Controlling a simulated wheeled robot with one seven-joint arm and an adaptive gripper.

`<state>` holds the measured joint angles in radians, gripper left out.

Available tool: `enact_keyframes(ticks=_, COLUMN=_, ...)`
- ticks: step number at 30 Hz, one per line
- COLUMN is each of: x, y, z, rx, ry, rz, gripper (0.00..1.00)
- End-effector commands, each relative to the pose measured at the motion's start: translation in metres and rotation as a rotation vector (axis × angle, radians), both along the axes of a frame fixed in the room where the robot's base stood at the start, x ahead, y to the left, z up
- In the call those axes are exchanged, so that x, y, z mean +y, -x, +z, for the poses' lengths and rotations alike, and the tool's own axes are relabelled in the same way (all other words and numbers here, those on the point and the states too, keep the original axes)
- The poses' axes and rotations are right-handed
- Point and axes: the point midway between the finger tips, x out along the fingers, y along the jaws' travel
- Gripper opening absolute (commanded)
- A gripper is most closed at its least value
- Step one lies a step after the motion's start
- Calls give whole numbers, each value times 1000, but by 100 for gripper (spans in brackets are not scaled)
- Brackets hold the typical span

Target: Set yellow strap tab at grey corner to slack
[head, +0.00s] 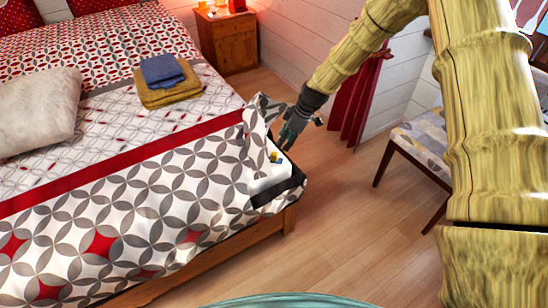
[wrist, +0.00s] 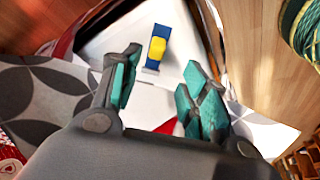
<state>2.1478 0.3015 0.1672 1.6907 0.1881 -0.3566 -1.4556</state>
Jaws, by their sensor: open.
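The yellow strap tab (wrist: 157,47) sits on a blue strap (wrist: 154,65) on the white mattress corner in the wrist view. In the head view the yellow tab (head: 275,157) shows small at the bed's near right corner. A dark grey corner piece (head: 280,192) wraps the mattress edge below it. My gripper (head: 291,140) hangs beside the turned-back cover, just above the corner. In the wrist view my gripper (wrist: 162,75) is open, with teal fingertips spread either side of the line to the tab and nothing between them. I cannot tell the tab's exact setting.
The patterned bedspread (head: 130,235) is folded back at the corner. Folded blue and mustard towels (head: 165,80) lie on the bed. A wooden nightstand (head: 228,42), a red curtain (head: 358,100) and a cushioned chair (head: 425,140) stand around. The wood floor (head: 345,220) right of the bed is clear.

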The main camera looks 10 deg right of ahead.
Motion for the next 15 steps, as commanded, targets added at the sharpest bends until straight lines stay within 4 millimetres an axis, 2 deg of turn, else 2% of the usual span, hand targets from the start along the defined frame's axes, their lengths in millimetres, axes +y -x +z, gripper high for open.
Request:
enact_keyframes(ticks=5, x=2, y=-7, z=1, rx=-10, ry=-6, rz=22, gripper=45)
enact_keyframes(ticks=15, x=18, y=-14, z=-42, rx=-8, ry=-5, rz=21, gripper=45)
